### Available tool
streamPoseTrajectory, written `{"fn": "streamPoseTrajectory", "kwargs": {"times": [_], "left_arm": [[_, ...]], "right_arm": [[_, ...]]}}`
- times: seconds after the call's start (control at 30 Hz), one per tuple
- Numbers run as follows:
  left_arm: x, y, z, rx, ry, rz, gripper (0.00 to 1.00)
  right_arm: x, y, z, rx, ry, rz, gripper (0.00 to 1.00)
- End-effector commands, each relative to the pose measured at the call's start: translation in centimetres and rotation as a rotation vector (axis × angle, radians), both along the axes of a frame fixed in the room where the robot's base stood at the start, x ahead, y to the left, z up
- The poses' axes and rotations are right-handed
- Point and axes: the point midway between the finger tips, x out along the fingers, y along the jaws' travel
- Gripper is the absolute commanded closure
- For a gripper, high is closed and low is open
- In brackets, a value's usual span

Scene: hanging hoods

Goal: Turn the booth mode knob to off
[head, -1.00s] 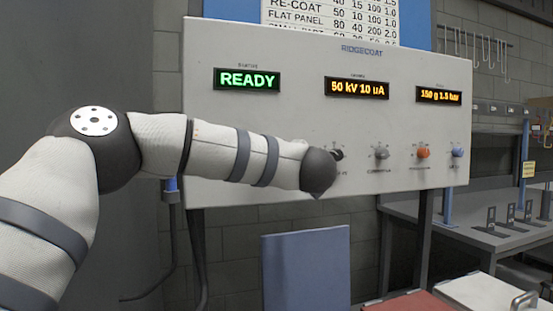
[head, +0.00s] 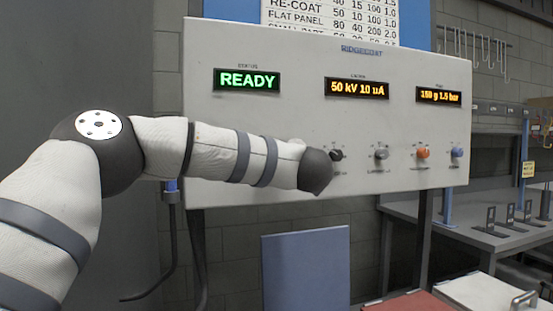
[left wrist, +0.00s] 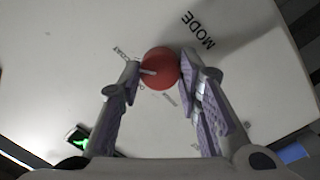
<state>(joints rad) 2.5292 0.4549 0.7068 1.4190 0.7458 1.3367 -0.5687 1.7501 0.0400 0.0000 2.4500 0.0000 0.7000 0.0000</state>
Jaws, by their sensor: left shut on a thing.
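The booth mode knob (left wrist: 160,68) is red with a white pointer line, on a pale panel face beside the printed word MODE. In the left wrist view its pointer aims left, between small printed labels that are hard to read. My left gripper (left wrist: 161,70) has its two fingers on either side of the knob, shut on it. In the head view my left arm hides this knob and the gripper's fingers. The control panel (head: 300,120) shows a green READY status display (head: 247,80). My right gripper is not in view.
A black knob (head: 337,155), a grey knob (head: 381,153), an orange knob (head: 423,153) and a blue knob (head: 457,152) sit in a row right of my left wrist. A blue board (head: 305,270) stands below the panel. A grey bench (head: 470,235) is at the right.

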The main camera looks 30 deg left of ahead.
Motion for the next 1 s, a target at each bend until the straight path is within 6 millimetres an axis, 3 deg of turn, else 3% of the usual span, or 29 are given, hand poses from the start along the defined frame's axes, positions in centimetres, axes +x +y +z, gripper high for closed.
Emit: {"fn": "streamPoseTrajectory", "kwargs": {"times": [1.0], "left_arm": [[0.10, -0.10, -0.20, -0.540, -0.632, 0.000, 0.97]], "right_arm": [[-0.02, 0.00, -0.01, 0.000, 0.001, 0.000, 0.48]]}}
